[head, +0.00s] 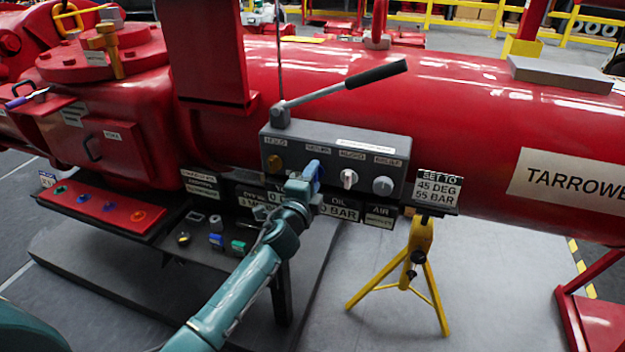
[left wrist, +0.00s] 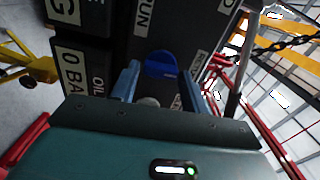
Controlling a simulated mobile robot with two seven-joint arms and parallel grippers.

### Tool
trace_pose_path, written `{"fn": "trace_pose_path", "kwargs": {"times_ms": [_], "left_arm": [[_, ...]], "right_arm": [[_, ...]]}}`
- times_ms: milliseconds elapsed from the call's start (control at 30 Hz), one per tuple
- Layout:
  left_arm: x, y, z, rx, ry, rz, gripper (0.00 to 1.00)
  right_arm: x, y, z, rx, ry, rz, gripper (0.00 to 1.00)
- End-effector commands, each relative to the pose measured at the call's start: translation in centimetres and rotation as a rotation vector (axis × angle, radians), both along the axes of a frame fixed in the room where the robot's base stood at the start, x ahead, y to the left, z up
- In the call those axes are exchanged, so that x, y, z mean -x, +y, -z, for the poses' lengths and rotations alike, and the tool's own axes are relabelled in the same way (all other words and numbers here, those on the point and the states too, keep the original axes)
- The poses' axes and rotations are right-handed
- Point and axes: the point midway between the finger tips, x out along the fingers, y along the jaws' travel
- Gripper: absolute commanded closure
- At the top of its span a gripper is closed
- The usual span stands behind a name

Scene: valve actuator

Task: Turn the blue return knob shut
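The blue return knob (left wrist: 160,65) is on the grey valve box (head: 281,150), under a label partly readable in the left wrist view. In the head view the knob (head: 314,169) is largely covered by my left gripper (head: 308,180). My left gripper (left wrist: 159,72) is open, with one blue-grey finger on each side of the knob. Small gaps seem to show between the fingers and the knob. How deep the fingers reach around it is hard to tell. My right gripper is in neither view.
On the same box are a yellow-brown knob (head: 274,162), a white knob (head: 348,178) and a grey knob (head: 382,186). A lever with a black handle (head: 376,74) rises above.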

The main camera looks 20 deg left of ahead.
Motion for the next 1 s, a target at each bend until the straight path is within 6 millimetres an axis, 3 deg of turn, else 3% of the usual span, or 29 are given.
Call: {"fn": "trace_pose_path", "kwargs": {"times_ms": [167, 533, 667, 1000], "left_arm": [[0.0, 0.0, 0.0, 0.001, 0.0, 0.0, 0.4], [0.9, 0.0, 0.1, 0.001, 0.001, 0.0, 0.4], [3.0, 0.1, 0.1, 0.001, 0.002, 0.002, 0.4], [10.3, 0.3, 0.2, 0.002, 0.002, 0.001, 0.4]], "right_arm": [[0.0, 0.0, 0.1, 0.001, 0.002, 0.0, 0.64], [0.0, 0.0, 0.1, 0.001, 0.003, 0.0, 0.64], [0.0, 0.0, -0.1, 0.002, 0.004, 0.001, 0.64], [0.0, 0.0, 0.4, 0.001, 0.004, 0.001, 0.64]]}}
